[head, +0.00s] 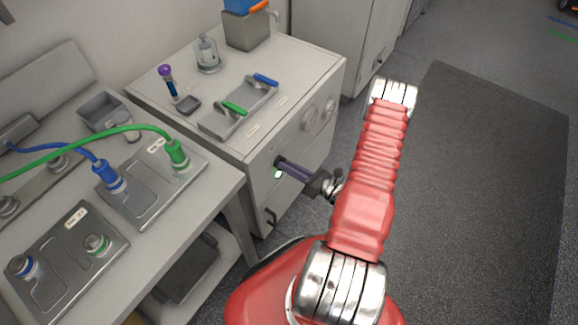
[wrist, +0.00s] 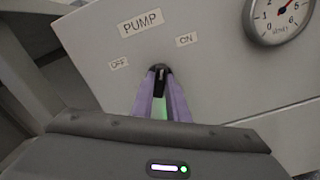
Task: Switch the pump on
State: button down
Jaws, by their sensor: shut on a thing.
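The pump knob (wrist: 161,72) is a small dark rotary switch on the cabinet's light front panel, below the PUMP label (wrist: 141,22). The OFF label (wrist: 118,63) is to its upper left and the ON label (wrist: 187,40) to its upper right. My gripper (wrist: 160,82) has its two purple fingers shut on the knob, one on each side. A pale mark on the knob points roughly upward in the wrist view; I cannot tell its exact setting. In the head view my gripper (head: 280,163) meets the panel, and a small green light (head: 278,174) glows beside the fingertips.
A round gauge (wrist: 279,17) is right of the knob. The pump cabinet (head: 325,75) carries a green-handled valve (head: 234,108), a blue-handled valve (head: 265,80) and a glass vessel (head: 207,55). A bench (head: 205,215) with cabled connectors stands left. Dark floor mat (head: 485,190) is clear.

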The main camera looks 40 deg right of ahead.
jog(key=shift+d+m, duration=0.2)
jog(key=shift+m, duration=0.2)
jog(key=c, duration=1.7)
grip_release()
jog(key=shift+a, duration=0.1)
jog(key=v, duration=1.3)
jog(key=shift+s, duration=0.35)
